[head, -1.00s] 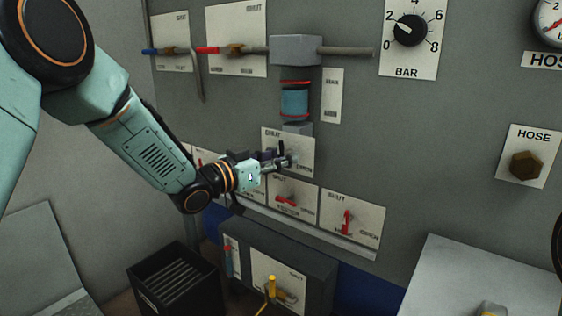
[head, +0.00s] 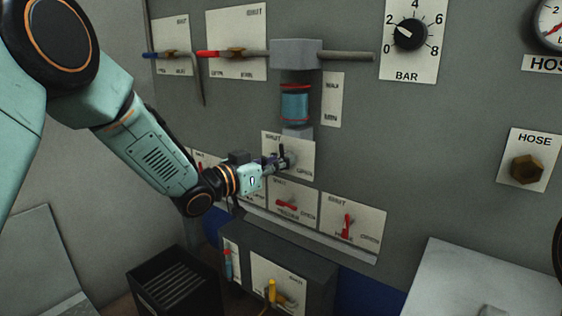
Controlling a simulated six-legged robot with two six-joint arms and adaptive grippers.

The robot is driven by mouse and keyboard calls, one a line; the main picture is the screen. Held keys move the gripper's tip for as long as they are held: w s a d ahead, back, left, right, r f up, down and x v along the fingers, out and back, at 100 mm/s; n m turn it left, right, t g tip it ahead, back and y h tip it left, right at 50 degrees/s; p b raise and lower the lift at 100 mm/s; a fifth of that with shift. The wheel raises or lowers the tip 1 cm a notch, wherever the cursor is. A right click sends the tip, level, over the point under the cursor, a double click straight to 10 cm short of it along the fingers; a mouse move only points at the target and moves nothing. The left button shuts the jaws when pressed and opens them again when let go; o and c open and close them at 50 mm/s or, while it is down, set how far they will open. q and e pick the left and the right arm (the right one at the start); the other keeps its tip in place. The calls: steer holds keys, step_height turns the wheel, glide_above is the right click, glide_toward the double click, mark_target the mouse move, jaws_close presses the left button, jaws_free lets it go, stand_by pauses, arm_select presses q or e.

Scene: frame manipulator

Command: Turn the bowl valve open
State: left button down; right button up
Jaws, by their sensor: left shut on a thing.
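The bowl valve's plate (head: 304,149) is marked SHUT at its upper left and OPEN at its lower right. It sits on the panel directly below the blue bowl (head: 295,102) with red bands. My left gripper (head: 281,162) reaches in from the left and is shut at the front of this plate, on the bowl valve's handle. The fingers cover most of the handle, so its exact angle is hard to tell. A small dark upright piece shows just above the fingertips. My right gripper is not in view.
Red-handled valves (head: 287,204) sit in a row of plates just below. A blue lever (head: 158,55) and a red lever (head: 219,53) lie on the pipe above. A yellow-handled valve (head: 272,290) is on the box below. A black bin (head: 178,285) stands at lower left.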

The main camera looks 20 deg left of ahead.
arm_select(q)
steer(key=m+p, duration=0.2)
steer(key=m, duration=0.1)
steer(key=shift+r+m+g+p, duration=0.1)
steer(key=shift+m+g+p, duration=0.2)
steer(key=shift+p, duration=0.05)
steer(key=m+p, duration=0.1)
steer(key=m, duration=0.1)
steer(key=m+y, duration=0.1)
steer(key=m, duration=0.1)
steer(key=shift+a+y+p, duration=0.1)
steer(key=shift+y+p, duration=0.2)
steer(key=shift+p, duration=0.05)
steer(key=shift+m, duration=0.8)
steer(key=shift+m+y, duration=0.4)
steer(key=shift+m, duration=0.8)
steer(key=m+y+b, duration=0.1)
steer(key=m, duration=0.3)
steer(key=shift+a, duration=0.1)
steer(key=shift+b, duration=0.3)
steer(key=c, duration=1.3)
jaws_free()
steer(key=shift+r, duration=0.1)
